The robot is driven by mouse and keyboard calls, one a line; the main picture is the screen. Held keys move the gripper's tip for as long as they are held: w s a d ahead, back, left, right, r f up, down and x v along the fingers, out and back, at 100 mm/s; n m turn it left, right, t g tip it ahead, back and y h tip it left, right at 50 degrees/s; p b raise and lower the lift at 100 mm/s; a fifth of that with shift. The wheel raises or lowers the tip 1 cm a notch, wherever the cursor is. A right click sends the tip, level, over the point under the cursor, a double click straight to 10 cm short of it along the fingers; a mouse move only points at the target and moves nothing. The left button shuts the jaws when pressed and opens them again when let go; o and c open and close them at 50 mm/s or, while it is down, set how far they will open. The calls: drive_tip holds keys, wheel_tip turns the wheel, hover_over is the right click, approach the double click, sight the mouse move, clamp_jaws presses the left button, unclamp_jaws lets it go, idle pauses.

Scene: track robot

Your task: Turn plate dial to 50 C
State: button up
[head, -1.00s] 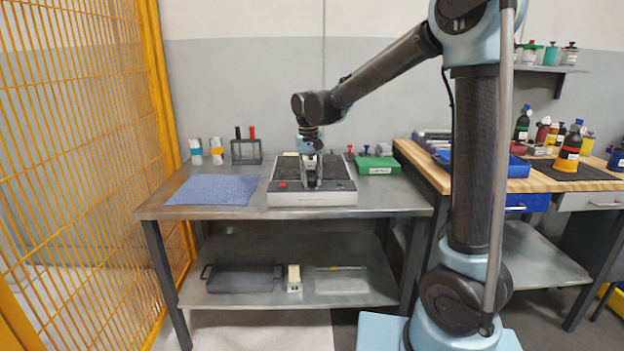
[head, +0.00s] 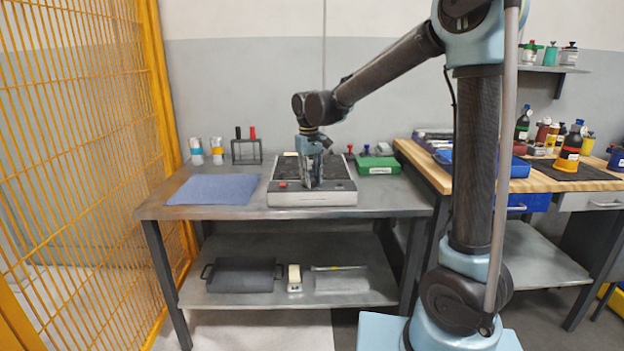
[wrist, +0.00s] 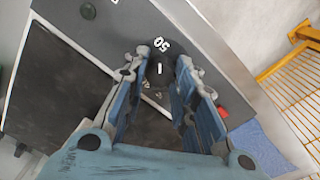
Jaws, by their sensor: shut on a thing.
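The hot plate (head: 330,199), a grey box with a dark top, stands on the metal bench. My gripper (head: 312,184) points down at its front middle. In the wrist view, my gripper (wrist: 159,75) has its two blue fingers on either side of the black plate dial (wrist: 158,82), closed on it. A white line on the dial points toward a white "50" just beyond it, and the two look about lined up. The fingers hide the dial's sides. In the head view my gripper hides the dial.
A red switch (head: 283,185) sits left of my gripper on the plate's front. A blue mat (head: 213,189) lies to the left. A green box (head: 377,165) and a small rack (head: 246,150) stand behind. A yellow mesh fence (head: 80,150) is at far left.

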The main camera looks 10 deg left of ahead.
drive_tip(key=shift+d, duration=0.1)
drive_tip(key=o, duration=1.1)
drive_tip(key=shift+c, duration=0.2)
wheel_tip(320, 180, up, 12)
drive_tip(key=shift+a, duration=0.25)
drive_tip(key=shift+s+f, duration=0.1)
